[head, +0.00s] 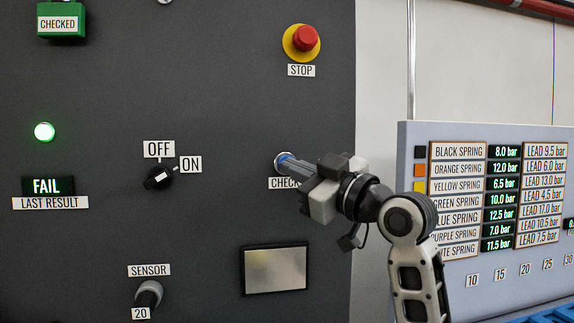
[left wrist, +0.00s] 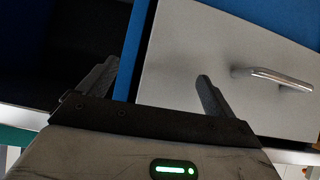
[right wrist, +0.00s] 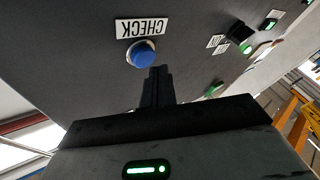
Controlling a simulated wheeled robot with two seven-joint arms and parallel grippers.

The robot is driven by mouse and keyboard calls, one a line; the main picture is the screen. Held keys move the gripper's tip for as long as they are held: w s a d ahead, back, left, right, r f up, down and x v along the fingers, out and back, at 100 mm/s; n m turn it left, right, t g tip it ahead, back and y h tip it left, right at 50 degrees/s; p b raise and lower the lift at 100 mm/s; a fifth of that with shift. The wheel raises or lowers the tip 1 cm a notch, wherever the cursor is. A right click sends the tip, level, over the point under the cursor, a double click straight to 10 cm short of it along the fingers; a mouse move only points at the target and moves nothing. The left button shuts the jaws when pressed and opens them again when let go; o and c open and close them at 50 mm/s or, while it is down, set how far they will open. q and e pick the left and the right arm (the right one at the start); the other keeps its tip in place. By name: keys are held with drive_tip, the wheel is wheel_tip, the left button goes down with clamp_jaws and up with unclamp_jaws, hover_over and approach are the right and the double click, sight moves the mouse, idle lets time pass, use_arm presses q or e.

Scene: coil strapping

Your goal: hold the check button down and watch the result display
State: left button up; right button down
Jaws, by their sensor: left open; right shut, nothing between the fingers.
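The blue check button (right wrist: 141,50) sits in a metal ring under an upside-down CHECK label (right wrist: 143,27) in the right wrist view. My right gripper (right wrist: 157,70) is shut and empty, its fingertips at the button's edge; I cannot tell whether they press it. In the head view my right gripper (head: 289,165) points at the check button's ring (head: 278,158) and covers most of it. The result display (head: 47,186) reads FAIL above a LAST RESULT label. My left gripper (left wrist: 158,70) is open and empty, seen only in the left wrist view.
A green lamp (head: 44,131) is lit above the display. The dark panel also carries a red STOP button (head: 305,38), an OFF/ON knob (head: 158,178), and a SENSOR knob (head: 149,293). A spring chart board (head: 460,270) stands at right. A drawer handle (left wrist: 272,77) is near my left gripper.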

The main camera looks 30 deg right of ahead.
idle(0.7)
drive_tip(key=shift+w+d, duration=0.15)
drive_tip(key=shift+w, duration=0.3)
drive_tip(key=shift+w+d, duration=0.1)
drive_tip(key=shift+w, duration=0.35)
idle(1.4)
drive_tip(key=shift+s, duration=0.1)
drive_tip(key=shift+s+a, duration=0.2)
drive_tip(key=shift+s, duration=0.55)
drive_tip(key=s, duration=0.2)
drive_tip(key=s+a, duration=0.1)
drive_tip(key=s, duration=0.1)
drive_tip(key=shift+s+a, duration=0.15)
drive_tip(key=shift+s, duration=0.25)
idle(0.3)
